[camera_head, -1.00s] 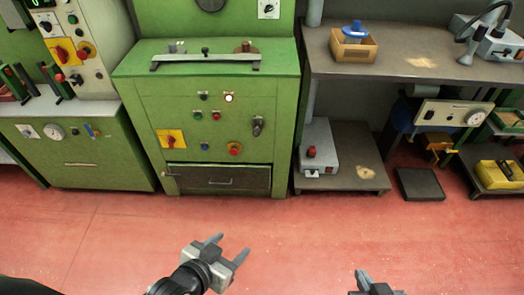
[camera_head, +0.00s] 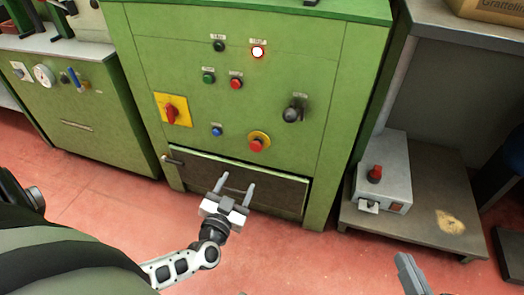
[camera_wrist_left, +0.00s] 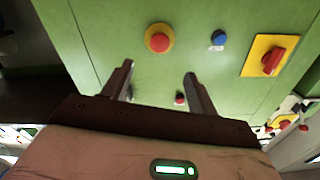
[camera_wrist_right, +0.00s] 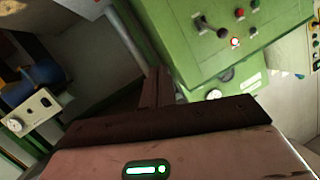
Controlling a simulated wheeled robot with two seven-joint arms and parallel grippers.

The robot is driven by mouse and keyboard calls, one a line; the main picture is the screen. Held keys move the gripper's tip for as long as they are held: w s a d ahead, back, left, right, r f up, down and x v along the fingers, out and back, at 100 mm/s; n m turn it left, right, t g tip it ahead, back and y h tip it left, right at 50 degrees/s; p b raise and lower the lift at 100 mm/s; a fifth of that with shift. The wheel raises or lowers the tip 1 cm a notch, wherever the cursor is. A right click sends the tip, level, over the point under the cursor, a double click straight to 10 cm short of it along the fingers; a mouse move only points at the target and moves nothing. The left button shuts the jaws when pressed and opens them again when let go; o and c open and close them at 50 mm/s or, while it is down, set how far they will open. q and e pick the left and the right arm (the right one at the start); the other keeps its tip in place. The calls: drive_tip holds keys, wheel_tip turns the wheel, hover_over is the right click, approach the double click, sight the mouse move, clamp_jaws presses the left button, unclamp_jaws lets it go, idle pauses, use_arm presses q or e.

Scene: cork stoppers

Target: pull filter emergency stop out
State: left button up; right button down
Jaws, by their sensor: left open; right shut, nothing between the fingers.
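The emergency stop is a red mushroom button on a yellow disc (camera_head: 257,145), low on the green cabinet's front; it also shows in the left wrist view (camera_wrist_left: 158,38). I cannot read a filter label. My left gripper (camera_head: 236,182) is open and empty, below and slightly left of the button in the head view and apart from it. In the left wrist view the button lies beyond the fingertips (camera_wrist_left: 158,70). My right gripper (camera_head: 407,270) is shut and empty at the lower right; its closed fingers show in the right wrist view (camera_wrist_right: 152,88).
The green cabinet (camera_head: 330,60) also has a yellow-backed red switch (camera_head: 171,109), a blue button (camera_head: 216,131), a black knob (camera_head: 293,112) and a lit lamp (camera_head: 258,52). A drawer front (camera_head: 285,193) sits below. A grey box (camera_head: 383,170) stands on a low shelf at right.

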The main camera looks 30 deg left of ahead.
sight(255, 149)
use_arm(q)
drive_tip(key=b+x, duration=0.5)
drive_tip(key=x, duration=0.7)
drive_tip(key=shift+w, duration=0.4)
drive_tip(key=shift+b+x, duration=0.5)
drive_tip(key=shift+x, duration=0.45)
drive_tip(key=shift+w+a+r, duration=0.1)
drive_tip(key=shift+w+r, duration=0.05)
drive_tip(key=shift+w, duration=0.2)
use_arm(e)
drive_tip(key=r+t, duration=0.1)
drive_tip(key=w+r+t+y, duration=0.1)
drive_tip(key=r+t+y, duration=0.1)
drive_tip(key=r, duration=0.1)
drive_tip(key=shift+w+a, duration=0.25)
drive_tip(key=shift+a, duration=0.05)
use_arm(q)
drive_tip(key=shift+c, duration=0.3)
